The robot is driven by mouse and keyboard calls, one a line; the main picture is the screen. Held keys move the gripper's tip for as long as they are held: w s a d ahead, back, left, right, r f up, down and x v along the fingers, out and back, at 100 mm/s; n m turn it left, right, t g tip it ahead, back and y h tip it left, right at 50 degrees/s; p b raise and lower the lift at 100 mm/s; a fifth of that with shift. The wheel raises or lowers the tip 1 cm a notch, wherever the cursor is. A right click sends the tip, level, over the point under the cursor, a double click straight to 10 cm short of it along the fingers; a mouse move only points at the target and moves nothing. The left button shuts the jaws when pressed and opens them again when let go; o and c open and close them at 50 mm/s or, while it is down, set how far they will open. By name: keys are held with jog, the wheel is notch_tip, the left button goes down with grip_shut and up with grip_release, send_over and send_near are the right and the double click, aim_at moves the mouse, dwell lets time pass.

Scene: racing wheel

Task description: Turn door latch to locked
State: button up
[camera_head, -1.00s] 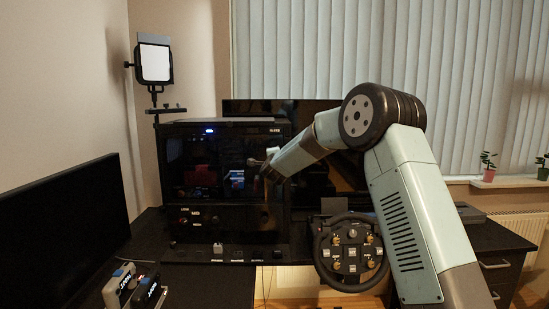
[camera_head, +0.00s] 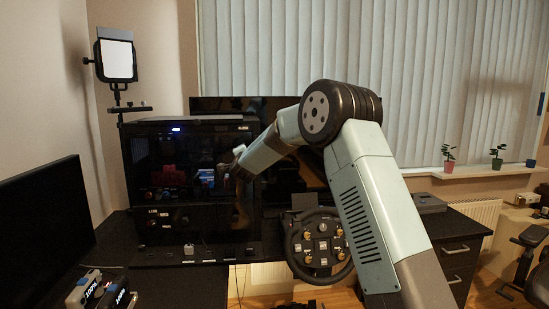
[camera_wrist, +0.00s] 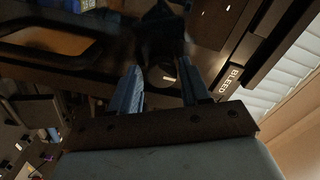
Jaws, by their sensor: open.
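A black cabinet (camera_head: 190,128) with a dark glassy front stands left of centre in the head view. My gripper (camera_head: 234,172) is at the right part of its front. In the wrist view my gripper (camera_wrist: 160,66) is open, with its two bluish fingers apart. A dark, blurred knob-like part (camera_wrist: 158,36), possibly the door latch, lies just beyond and between the fingertips. I cannot tell whether it touches them or which way it is turned. In the head view my arm and the dark front hide the latch.
A racing wheel (camera_head: 318,246) is right of the cabinet. A monitor (camera_head: 42,216) stands at the left, with boxed devices (camera_head: 98,292) beside it. A lamp (camera_head: 116,60) rises behind the cabinet. In the wrist view a dark handle-like loop (camera_wrist: 45,58) and a "BLEED" label (camera_wrist: 229,80) are close by.

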jog(key=n, duration=0.7)
jog(key=shift+n, duration=0.3)
jog(key=n, duration=0.3)
jog(key=shift+n, duration=0.4)
jog(key=n, duration=0.3)
jog(key=shift+n, duration=0.3)
jog(key=s, duration=1.3)
jog(key=s+d+r+g+y, duration=0.1)
jog(key=s+d+r+g, duration=0.1)
jog(key=s+d, duration=0.3)
jog(key=s+d+r+g+y, duration=0.1)
jog(key=s+d+r+g, duration=0.1)
jog(key=s+d, duration=0.3)
jog(key=s+r, duration=0.1)
jog(key=s, duration=0.3)
jog(key=shift+s+d+g, duration=0.3)
jog(key=shift+s+d, duration=0.1)
jog(key=shift+r, duration=0.1)
